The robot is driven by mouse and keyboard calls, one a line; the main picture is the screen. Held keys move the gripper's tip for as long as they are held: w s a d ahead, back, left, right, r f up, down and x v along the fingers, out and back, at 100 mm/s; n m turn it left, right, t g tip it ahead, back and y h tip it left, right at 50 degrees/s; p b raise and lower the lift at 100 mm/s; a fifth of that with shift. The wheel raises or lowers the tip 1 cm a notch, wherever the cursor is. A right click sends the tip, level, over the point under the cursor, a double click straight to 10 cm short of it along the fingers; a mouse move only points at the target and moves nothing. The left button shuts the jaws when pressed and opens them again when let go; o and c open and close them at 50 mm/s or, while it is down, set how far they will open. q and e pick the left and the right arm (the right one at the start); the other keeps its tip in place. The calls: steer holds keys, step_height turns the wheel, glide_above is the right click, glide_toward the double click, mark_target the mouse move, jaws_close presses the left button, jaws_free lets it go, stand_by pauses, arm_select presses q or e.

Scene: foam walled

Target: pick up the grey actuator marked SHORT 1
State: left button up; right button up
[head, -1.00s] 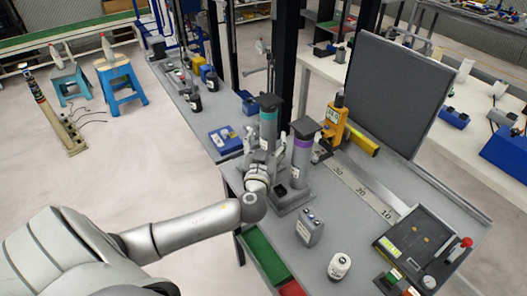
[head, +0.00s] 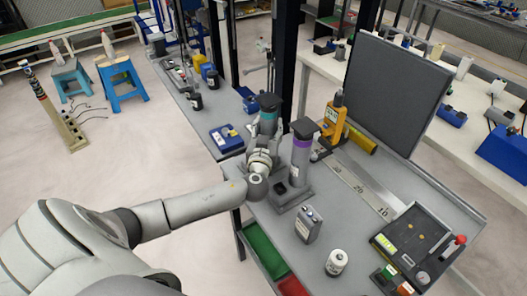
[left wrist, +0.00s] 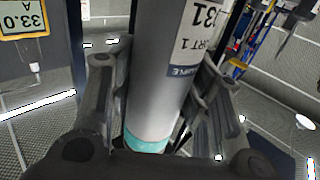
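The grey actuator with a teal band (head: 268,119) stands near the left edge of the bench, dark cap up. In the left wrist view the grey cylinder (left wrist: 160,60) shows an upside-down label ending in "RT 1"; the rest of the word is cut off. My left gripper (head: 265,140) has its fingers on both sides of this cylinder, close against it, and looks shut on it. The fingers and hand hide its lower part in the head view. My right gripper is not in view.
A similar actuator with a purple band (head: 302,150) stands close to the right, in a dark base. An orange device (head: 333,122), a grey box (head: 308,224), a white bottle (head: 336,263) and a dark upright panel (head: 396,95) are nearby. A ruled strip (head: 358,188) lies on the bench.

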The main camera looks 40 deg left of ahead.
arm_select(q)
jaws_close()
steer(key=shift+r, duration=0.15)
